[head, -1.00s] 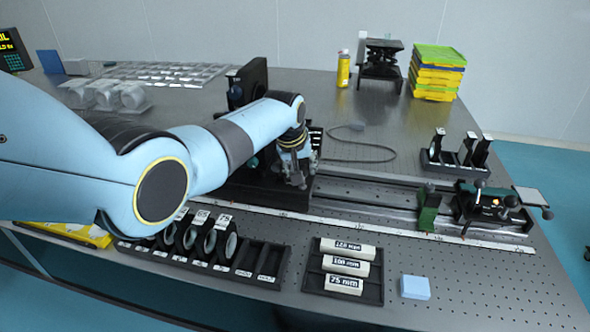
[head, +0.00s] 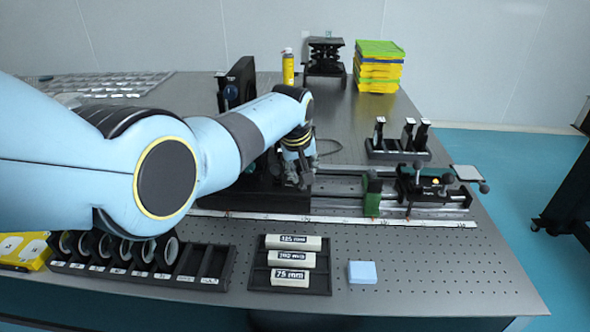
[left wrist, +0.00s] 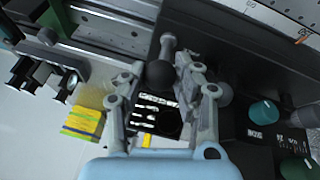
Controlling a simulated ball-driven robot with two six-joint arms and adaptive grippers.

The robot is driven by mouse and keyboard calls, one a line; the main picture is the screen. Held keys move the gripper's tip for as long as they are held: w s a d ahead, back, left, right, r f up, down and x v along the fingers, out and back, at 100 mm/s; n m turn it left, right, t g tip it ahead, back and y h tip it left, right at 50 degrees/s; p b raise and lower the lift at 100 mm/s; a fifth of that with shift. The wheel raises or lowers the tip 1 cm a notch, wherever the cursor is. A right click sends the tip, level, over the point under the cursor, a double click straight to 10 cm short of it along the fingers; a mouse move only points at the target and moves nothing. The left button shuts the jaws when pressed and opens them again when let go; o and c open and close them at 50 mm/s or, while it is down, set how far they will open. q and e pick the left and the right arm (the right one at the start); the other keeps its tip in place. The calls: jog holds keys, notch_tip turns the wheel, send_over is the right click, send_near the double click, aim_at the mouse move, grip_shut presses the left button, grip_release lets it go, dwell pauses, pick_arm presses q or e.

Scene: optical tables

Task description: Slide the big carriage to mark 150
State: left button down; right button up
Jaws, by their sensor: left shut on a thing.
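The big carriage (head: 262,193) is a wide black block on the rail (head: 338,187), partly hidden behind my left arm. My left gripper (head: 300,178) is over its right part. In the left wrist view, my left gripper (left wrist: 160,85) is shut on a dark round knob (left wrist: 160,74), with a finger on each side. The white scale strip (head: 340,219) runs along the front of the rail; its numbers are too small to read in the head view. It also shows in the left wrist view (left wrist: 285,18). My right gripper is not in view.
A green rail piece (head: 372,195) stands right of the big carriage with a gap between. Beyond it is a smaller black carriage (head: 428,186) with knobs. A tray of labelled blocks (head: 320,280), a lens rack (head: 215,268) and a blue block (head: 362,272) are in front.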

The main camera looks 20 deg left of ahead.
pick_arm(q)
jog(key=shift+d, duration=0.2)
dwell(0.3)
jog(key=c, duration=0.9)
grip_release()
jog(key=shift+c, duration=0.2)
jog(key=shift+s+r, duration=0.1)
jog(key=shift+r, duration=0.4)
jog(key=v, duration=1.1)
